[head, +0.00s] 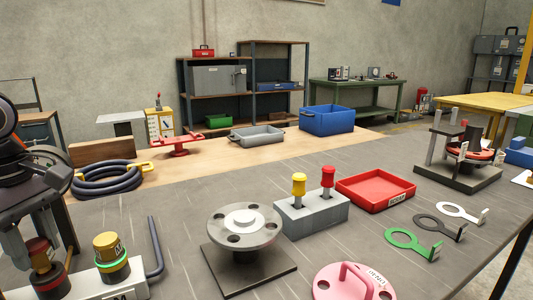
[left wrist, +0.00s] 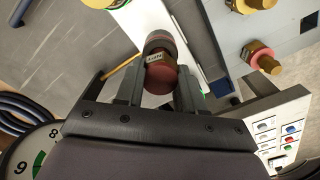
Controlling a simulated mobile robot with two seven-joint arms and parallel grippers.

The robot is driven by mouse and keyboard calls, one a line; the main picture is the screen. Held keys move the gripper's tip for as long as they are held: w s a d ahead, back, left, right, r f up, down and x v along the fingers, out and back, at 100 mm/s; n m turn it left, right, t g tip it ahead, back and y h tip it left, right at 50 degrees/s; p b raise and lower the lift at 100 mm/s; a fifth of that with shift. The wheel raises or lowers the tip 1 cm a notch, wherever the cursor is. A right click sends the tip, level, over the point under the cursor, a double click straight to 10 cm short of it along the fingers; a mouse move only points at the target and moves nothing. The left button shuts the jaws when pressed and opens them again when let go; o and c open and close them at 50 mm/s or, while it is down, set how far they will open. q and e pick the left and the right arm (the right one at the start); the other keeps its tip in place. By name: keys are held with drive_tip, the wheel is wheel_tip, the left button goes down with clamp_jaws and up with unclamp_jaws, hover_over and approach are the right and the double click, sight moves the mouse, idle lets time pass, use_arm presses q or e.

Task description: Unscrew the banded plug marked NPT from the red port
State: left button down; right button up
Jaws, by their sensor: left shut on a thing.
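A dark reddish-brown plug (head: 42,258) stands upright at the left, over a red-ringed port (head: 50,284) on a pale block (head: 85,287). I cannot tell how deep it sits in the port. My left gripper (head: 42,244) is shut on it from above, with one finger on each side. The left wrist view shows the plug (left wrist: 160,76) between both fingers, with a small pale label too small to read surely. A yellow plug (head: 106,246) with a green-ringed base stands just to the right on the same block. My right gripper is not in view.
A dark bent bar (head: 154,245) rises right of the block. A round grey flange (head: 243,226) on a stand, a grey block with yellow and red plugs (head: 312,214) and a red tray (head: 376,190) stand further right. A coiled hose (head: 105,178) lies behind.

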sight(34, 243)
use_arm(q)
wheel_tip(34, 243, up, 5)
drive_tip(key=p, duration=0.4)
idle(0.3)
